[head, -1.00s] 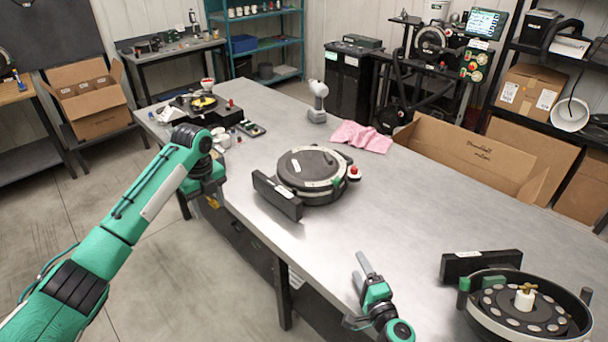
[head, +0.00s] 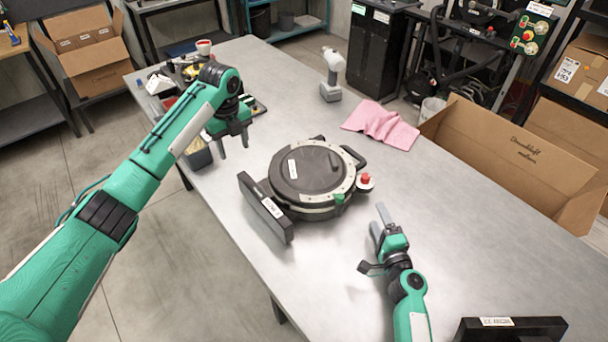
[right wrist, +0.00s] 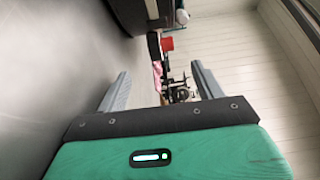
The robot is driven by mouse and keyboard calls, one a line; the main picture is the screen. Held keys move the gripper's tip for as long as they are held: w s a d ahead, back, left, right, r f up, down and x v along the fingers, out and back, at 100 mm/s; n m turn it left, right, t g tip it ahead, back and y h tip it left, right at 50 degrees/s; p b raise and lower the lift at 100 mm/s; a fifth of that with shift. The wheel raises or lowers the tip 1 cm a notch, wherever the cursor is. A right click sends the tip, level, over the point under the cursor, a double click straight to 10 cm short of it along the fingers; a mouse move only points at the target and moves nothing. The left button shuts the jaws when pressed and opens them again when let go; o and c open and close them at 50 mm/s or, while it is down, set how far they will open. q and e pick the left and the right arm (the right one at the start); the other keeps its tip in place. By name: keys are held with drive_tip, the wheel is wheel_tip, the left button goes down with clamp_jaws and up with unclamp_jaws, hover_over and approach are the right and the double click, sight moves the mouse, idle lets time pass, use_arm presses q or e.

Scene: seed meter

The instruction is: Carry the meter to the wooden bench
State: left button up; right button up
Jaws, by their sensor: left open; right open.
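The round dark seed meter (head: 308,172) lies on the metal table, with a pale rim, a flat black plate at its left, a black handle at its upper right and a red knob at its right. My left gripper (head: 233,138) is open and empty, above the table to the upper left of the meter. My right gripper (head: 380,221) is open and empty, to the lower right of the meter and apart from it. In the right wrist view the open fingers (right wrist: 158,88) point towards the red knob and the meter's dark side (right wrist: 137,12). A wooden bench (head: 12,40) shows partly at the far left.
A pink cloth (head: 382,125) and a grey handheld tool (head: 331,75) are behind the meter. An open cardboard box (head: 500,150) stands along the table's right side. Another black plate (head: 510,330) is at the bottom right. Small parts clutter the table's far left end.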

sight(242, 176)
drive_tip(key=shift+w+d, duration=0.15)
drive_tip(key=shift+w, duration=0.3)
drive_tip(key=shift+s+r, duration=0.15)
drive_tip(key=shift+s, duration=0.1)
use_arm(q)
drive_tip(key=f, duration=1.3)
drive_tip(key=shift+w+d+f, duration=0.1)
drive_tip(key=shift+w+f, duration=0.15)
drive_tip(key=shift+f, duration=0.1)
use_arm(e)
drive_tip(key=x, duration=1.4)
use_arm(q)
clamp_jaws()
use_arm(e)
drive_tip(key=c, duration=1.3)
clamp_jaws()
use_arm(q)
drive_tip(key=shift+w+r, duration=0.15)
drive_tip(key=shift+r, duration=0.05)
use_arm(e)
drive_tip(key=shift+r, duration=0.1)
